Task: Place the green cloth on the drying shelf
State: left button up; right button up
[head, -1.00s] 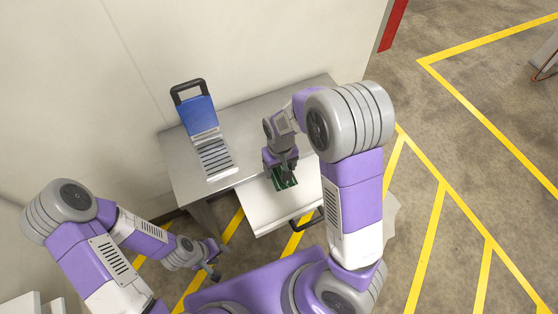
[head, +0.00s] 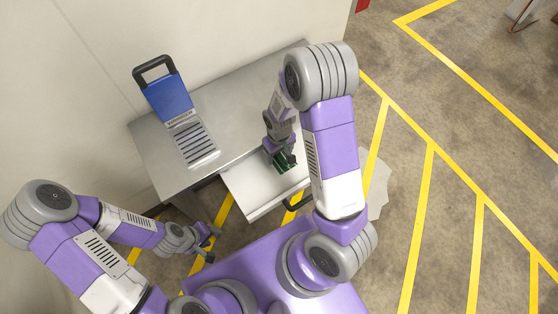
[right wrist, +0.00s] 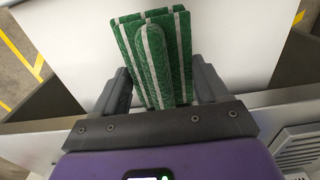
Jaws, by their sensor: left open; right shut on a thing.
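The green cloth (head: 283,163) with pale stripes is folded and held between the fingers of my right gripper (head: 282,160). In the right wrist view the cloth (right wrist: 156,52) stands out beyond the fingers, over a white surface. It is over the pulled-out white drawer (head: 250,192); I cannot tell how high. My left gripper (head: 213,243) is open and empty, low in front of the table, away from the cloth.
The grey metal table (head: 235,110) stands against a pale wall, with bare top between the rack and my right arm. Yellow-striped floor lies open to the right.

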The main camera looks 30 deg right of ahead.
aim_at(279, 160)
jog(key=shift+f+b, duration=0.6)
jog(key=shift+f, duration=2.1)
jog(key=shift+f, duration=0.15)
jog(key=o, duration=0.9)
jog(key=shift+o, duration=0.2)
